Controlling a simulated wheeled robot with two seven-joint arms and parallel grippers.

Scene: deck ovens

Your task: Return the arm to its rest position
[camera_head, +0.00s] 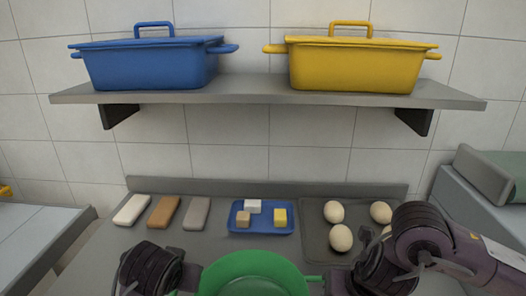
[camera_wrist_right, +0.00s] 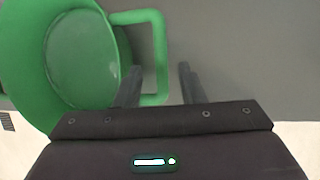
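My right gripper (camera_wrist_right: 160,85) shows in the right wrist view with its two dark fingers apart. The outer bar of the green pot's handle (camera_wrist_right: 160,50) lies between them in the picture, with gaps on both sides. The green pot (camera_wrist_right: 125,60) fills the upper left of that view. In the head view the green pot (camera_head: 255,262) is at the bottom centre, cut by the frame edge, with a handle stub on its right. My right arm comes in from the right beside the pot. My left arm shows at the bottom left; its fingers are not visible.
The counter holds three bars (camera_head: 164,211), a blue tray (camera_head: 261,232) with small blocks, and a dark tray (camera_head: 313,250) with several eggs. A shelf (camera_head: 255,88) above bears a blue pot (camera_head: 150,68) and a yellow pot (camera_head: 355,70). Grey equipment (camera_head: 470,210) stands right.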

